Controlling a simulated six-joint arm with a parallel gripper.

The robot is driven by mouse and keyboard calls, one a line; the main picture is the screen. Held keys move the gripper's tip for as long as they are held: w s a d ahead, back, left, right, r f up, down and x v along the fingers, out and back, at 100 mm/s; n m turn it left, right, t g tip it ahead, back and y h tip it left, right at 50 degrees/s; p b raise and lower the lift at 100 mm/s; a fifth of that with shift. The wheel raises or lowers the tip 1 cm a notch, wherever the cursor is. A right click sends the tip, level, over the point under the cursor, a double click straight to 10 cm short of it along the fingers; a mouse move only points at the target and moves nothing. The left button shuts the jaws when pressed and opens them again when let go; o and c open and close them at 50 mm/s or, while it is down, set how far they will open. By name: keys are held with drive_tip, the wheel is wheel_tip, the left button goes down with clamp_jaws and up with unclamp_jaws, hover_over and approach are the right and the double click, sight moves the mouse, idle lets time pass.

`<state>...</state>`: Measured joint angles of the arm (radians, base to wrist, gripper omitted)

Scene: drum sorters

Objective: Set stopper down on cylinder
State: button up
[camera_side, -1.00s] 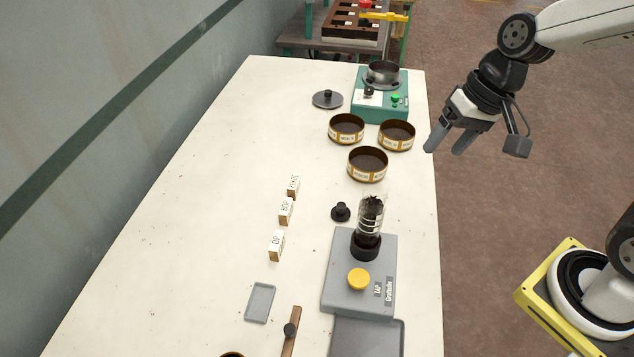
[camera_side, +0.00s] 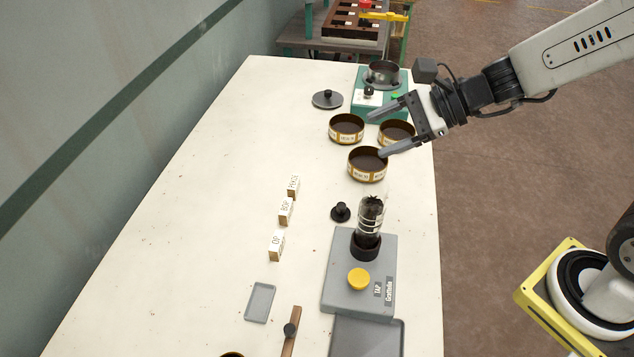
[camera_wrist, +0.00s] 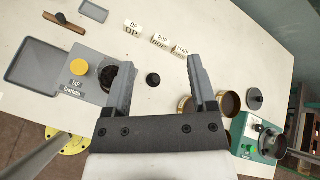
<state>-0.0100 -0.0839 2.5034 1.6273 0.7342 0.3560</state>
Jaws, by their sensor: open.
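The stopper (camera_side: 340,211) is a small black knobbed piece. It sits on the white table just left of the cylinder, and it also shows in the wrist view (camera_wrist: 153,79). The cylinder (camera_side: 370,214) is clear glass with dark material inside. It stands upright in a black holder on the grey tap device (camera_side: 335,290); in the wrist view my left finger partly covers it. My gripper (camera_side: 378,133) is open and empty, above the round sieves and apart from the stopper. In the wrist view the stopper lies between and beyond its two fingers (camera_wrist: 160,80).
Several brown sieve pans (camera_side: 367,177) stand below my gripper. A green shaker machine (camera_side: 362,108) and a dark lid (camera_side: 327,99) are behind. Labelled blocks (camera_side: 276,246) and a small grey tray (camera_side: 260,303) stand at left. The table's left side is mostly clear.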

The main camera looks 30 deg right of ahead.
sight(345, 206)
drive_tip(key=w+d+m+t+h, duration=0.2)
drive_tip(key=w+d+m+t, duration=0.15)
drive_tip(key=m, duration=0.65)
drive_tip(key=shift+t, duration=0.35)
drive_tip(key=f, duration=2.3)
drive_tip(key=shift+w+a+f, duration=0.35)
drive_tip(key=shift+w+f, duration=0.05)
drive_tip(key=shift+x, duration=1.35)
drive_tip(key=shift+a, duration=0.1)
drive_tip(key=shift+x, duration=2.5)
drive_tip(key=shift+w+r, duration=0.1)
clamp_jaws()
